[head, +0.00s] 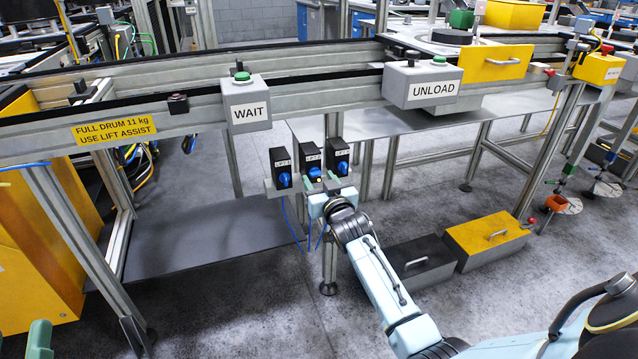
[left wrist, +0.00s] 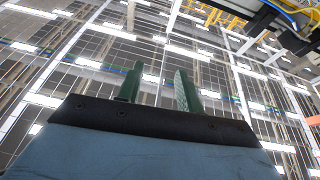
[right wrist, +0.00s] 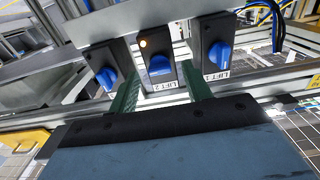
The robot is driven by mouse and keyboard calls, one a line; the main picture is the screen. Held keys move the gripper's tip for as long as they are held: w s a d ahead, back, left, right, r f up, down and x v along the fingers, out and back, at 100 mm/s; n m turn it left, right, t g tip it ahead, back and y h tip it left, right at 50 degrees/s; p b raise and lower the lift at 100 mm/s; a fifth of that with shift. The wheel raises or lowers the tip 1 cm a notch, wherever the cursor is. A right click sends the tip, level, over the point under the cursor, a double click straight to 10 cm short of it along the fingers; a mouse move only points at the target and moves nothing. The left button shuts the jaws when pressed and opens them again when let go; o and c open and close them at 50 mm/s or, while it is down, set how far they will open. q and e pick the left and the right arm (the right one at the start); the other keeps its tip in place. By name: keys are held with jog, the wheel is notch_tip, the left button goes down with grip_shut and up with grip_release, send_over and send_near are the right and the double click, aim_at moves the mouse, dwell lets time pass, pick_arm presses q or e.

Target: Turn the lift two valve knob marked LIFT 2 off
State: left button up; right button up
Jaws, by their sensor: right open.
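Three dark valve boxes with blue knobs hang in a row under the conveyor rail. My right gripper (head: 326,186) is just in front of this box, open. In the right wrist view its green fingers (right wrist: 160,76) stand either side of the middle knob, apart from each other; contact cannot be told. My left gripper (left wrist: 158,88) is open and empty, away from the valves.
The neighbouring valve boxes (head: 281,166) and (head: 338,150) stand close on both sides. Above are the WAIT box (head: 246,98) and UNLOAD box (head: 422,84) with green buttons. A black case (head: 415,262) and a yellow case (head: 487,240) sit on the floor beneath.

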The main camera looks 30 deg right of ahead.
pick_arm(q)
jog(key=shift+s+r+t, duration=0.35)
jog(key=shift+r+t, duration=0.15)
jog(key=shift+r, duration=0.25)
pick_arm(e)
jog(key=shift+w+d, duration=0.15)
jog(key=shift+w, duration=0.25)
pick_arm(q)
jog(key=shift+h, duration=0.3)
pick_arm(e)
jog(key=c, duration=1)
